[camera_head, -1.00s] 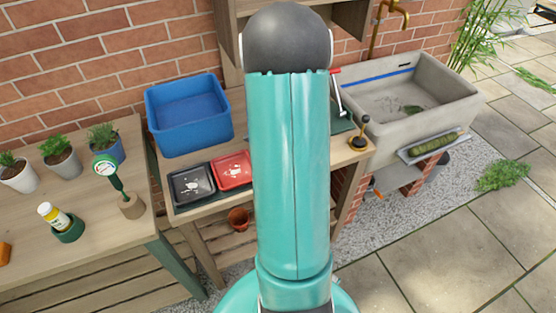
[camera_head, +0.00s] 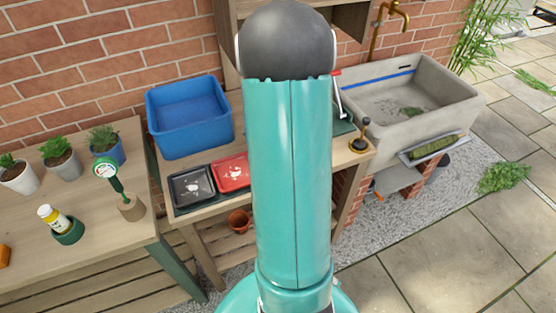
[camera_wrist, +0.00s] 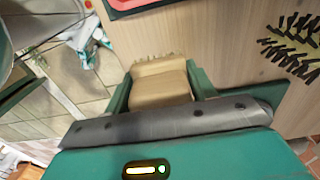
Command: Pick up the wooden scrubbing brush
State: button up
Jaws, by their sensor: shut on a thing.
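The wooden scrubbing brush (camera_wrist: 160,84) shows in the wrist view as a pale tan block with a ragged bristle edge at its far end. My gripper (camera_wrist: 160,90) is shut on it, with a teal finger along each side. The near end of the brush is hidden behind the grey bar of my gripper. In the head view, my arm stands in the middle and hides both gripper and brush.
In the wrist view, a wooden surface (camera_wrist: 215,60) lies at the right, with a dark spiky leaf-like shape. In the head view, a blue tub (camera_head: 188,150), black tray (camera_head: 192,202) and red tray (camera_head: 236,184) sit left of my arm; a stone sink (camera_head: 455,118) stands right.

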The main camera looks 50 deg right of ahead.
jog(key=s+a+r, duration=0.8)
jog(key=s+r, duration=0.2)
jog(key=s, duration=0.1)
jog(key=shift+a, duration=0.35)
jog(key=o, duration=0.4)
jog(key=shift+c, duration=1.3)
